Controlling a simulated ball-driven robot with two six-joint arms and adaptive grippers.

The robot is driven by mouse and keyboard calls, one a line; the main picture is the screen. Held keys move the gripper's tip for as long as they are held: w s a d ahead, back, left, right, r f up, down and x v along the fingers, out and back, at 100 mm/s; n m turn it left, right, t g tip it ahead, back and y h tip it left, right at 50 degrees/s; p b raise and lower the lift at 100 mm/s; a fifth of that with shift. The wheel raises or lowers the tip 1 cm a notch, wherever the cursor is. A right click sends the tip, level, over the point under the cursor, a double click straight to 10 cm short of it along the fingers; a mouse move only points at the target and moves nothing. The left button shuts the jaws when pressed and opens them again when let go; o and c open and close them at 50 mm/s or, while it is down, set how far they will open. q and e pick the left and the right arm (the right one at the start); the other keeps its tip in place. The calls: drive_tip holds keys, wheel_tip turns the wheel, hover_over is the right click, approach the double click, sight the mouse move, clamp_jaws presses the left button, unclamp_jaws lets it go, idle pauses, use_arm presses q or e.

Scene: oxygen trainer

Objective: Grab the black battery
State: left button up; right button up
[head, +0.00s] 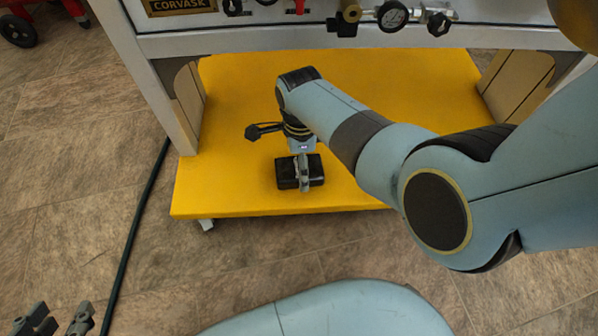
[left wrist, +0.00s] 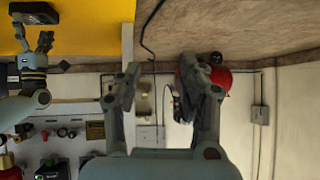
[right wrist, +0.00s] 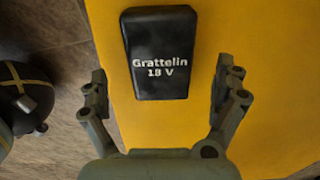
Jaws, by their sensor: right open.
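The black battery (head: 287,173) lies on the yellow shelf near its front edge in the head view. In the right wrist view the battery (right wrist: 157,40) shows the print "Grattelin 18 V". My right gripper (head: 304,178) points down over it and hides its middle in the head view. In the right wrist view my right gripper (right wrist: 162,84) is open, with one finger to each side of the battery's near end and gaps between. I cannot tell how far above it the fingertips are. My left gripper (head: 58,320) is open and empty, low at the left of the head view.
The yellow shelf (head: 400,90) is otherwise clear. Side posts and panels (head: 190,95) flank it. Above it is a white front panel with gauges (head: 392,16) and valves. A dark cable (head: 140,220) runs over the floor at the left.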

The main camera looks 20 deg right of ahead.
drive_tip(key=shift+a+f+b, duration=0.15)
drive_tip(key=shift+f+b, duration=0.35)
drive_tip(key=shift+f, duration=0.35)
drive_tip(key=shift+f+b, duration=0.65)
drive_tip(key=shift+f, duration=0.2)
use_arm(q)
drive_tip(key=w+d+r+t, duration=0.1)
drive_tip(key=w+r+t, duration=0.4)
drive_tip(key=r+t, duration=0.1)
drive_tip(key=shift+w+r+m+h, duration=0.3)
drive_tip(key=shift+r+m+h, duration=0.1)
drive_tip(key=shift+r, duration=0.1)
use_arm(e)
drive_tip(key=c, duration=1.6)
